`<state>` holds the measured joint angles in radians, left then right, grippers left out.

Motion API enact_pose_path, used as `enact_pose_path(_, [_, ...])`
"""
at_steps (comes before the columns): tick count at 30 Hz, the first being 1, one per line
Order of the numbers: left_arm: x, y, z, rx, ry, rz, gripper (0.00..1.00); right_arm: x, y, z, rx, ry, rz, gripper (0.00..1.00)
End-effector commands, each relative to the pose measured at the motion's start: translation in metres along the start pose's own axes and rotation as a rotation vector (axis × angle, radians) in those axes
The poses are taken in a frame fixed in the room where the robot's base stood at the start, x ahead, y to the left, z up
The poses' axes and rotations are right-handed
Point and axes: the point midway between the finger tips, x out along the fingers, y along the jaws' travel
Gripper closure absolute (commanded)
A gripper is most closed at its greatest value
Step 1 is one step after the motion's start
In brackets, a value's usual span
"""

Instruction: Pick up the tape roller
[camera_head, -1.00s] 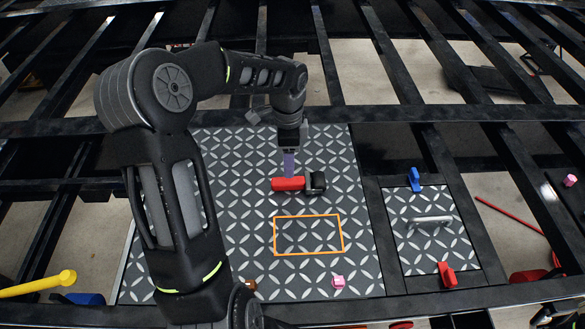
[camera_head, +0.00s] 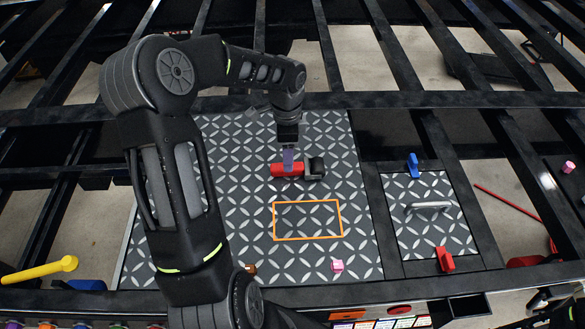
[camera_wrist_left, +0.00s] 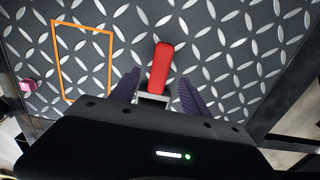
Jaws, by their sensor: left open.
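The tape roller lies on the diamond-plate surface, with a red handle (camera_head: 286,170) and a dark head (camera_head: 315,168) at its right end. My left gripper (camera_head: 288,158) is open right over the handle in the head view. In the left wrist view, the two purple fingers stand apart (camera_wrist_left: 157,92) on either side of the tape roller, whose red handle (camera_wrist_left: 161,68) extends beyond them. The wrist housing hides the roller's head there. I cannot tell whether the fingers touch it. My right gripper is not in view.
An orange rectangle outline (camera_head: 275,222) is marked on the plate (camera_head: 345,135) in front of the roller. A small pink block (camera_head: 337,265) lies near the front edge. A smaller plate (camera_head: 405,230) with a handle, a blue clip (camera_head: 413,165) and a red clip (camera_head: 444,259) is at right.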

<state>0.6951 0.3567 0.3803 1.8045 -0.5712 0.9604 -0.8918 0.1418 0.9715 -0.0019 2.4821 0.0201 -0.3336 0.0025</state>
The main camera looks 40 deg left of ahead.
Motion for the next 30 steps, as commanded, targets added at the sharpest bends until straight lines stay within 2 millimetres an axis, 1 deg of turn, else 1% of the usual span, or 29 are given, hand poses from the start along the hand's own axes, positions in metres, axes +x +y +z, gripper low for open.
enact_pose_path(6, [0.033, 0.001, 0.001, 0.001, 0.000, 0.004, 0.45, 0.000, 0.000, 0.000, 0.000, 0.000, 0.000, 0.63])
enact_pose_path(10, [0.045, 0.001, 0.001, 0.000, 0.000, 0.002, 0.45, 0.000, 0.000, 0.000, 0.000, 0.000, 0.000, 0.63])
enact_pose_path(28, [0.045, 0.000, 0.001, 0.000, 0.000, 0.000, 0.45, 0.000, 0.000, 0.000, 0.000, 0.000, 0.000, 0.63])
enact_pose_path(29, [0.045, 0.000, 0.001, 0.000, 0.000, 0.000, 0.46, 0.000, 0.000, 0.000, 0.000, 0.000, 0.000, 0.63])
enact_pose_path(30, [0.045, 0.000, 0.001, 0.000, 0.000, 0.000, 0.50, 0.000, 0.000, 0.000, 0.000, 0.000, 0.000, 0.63])
